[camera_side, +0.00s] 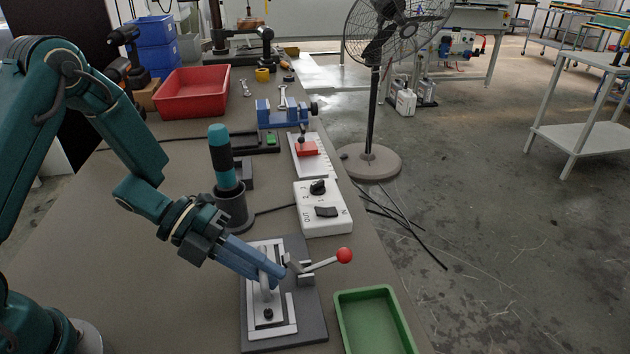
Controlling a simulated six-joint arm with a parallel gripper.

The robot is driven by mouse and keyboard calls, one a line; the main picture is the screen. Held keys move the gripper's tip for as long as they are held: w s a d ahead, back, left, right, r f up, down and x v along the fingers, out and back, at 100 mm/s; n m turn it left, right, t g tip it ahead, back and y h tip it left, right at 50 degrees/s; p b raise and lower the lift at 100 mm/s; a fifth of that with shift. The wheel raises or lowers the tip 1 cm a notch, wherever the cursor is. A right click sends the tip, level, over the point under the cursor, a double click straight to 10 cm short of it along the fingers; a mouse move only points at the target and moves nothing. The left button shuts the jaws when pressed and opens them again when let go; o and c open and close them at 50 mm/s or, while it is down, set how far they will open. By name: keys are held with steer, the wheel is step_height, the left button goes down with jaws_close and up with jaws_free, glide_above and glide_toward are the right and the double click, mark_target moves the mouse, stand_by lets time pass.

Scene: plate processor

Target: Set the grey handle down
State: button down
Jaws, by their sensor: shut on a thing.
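My gripper (272,273) has blue fingers and points down over the dark base plate (318,325) at the front of the bench. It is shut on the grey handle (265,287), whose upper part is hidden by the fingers. The handle shows just over the light metal plate (285,328) on that base. I cannot tell whether the handle touches the plate. A black knob shows at the plate's near end. A lever with a red ball (344,255) sticks out to the right of the fingers.
A green tray (409,338) stands right of the base plate. A white control box (340,226) is behind it. A teal and black tool stands in a dark cup (236,212) close behind my gripper. The bench's left part is clear.

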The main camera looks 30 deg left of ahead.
step_height(320, 180, up, 9)
steer(key=shift+r, duration=0.1)
steer(key=shift+w+r, duration=0.2)
steer(key=w, duration=0.2)
steer(key=d+n, duration=0.1)
steer(key=shift+w+r+t+y, duration=0.25)
steer(key=shift+w+t+y, duration=0.05)
steer(key=shift+w+t, duration=0.1)
steer(key=w+d, duration=0.2)
steer(key=d, duration=0.4)
steer(key=m+g, duration=0.1)
steer(key=m, duration=0.1)
glide_above(386, 344)
steer(key=s, duration=0.3)
steer(key=f, duration=0.6)
steer(key=shift+w+f, duration=0.2)
steer(key=shift+w, duration=0.05)
steer(key=shift+s+d+f+n, duration=0.1)
steer(key=shift+d+f+n, duration=0.2)
steer(key=shift+f, duration=0.1)
steer(key=shift+a+f, duration=0.1)
steer(key=shift+f, duration=1.65)
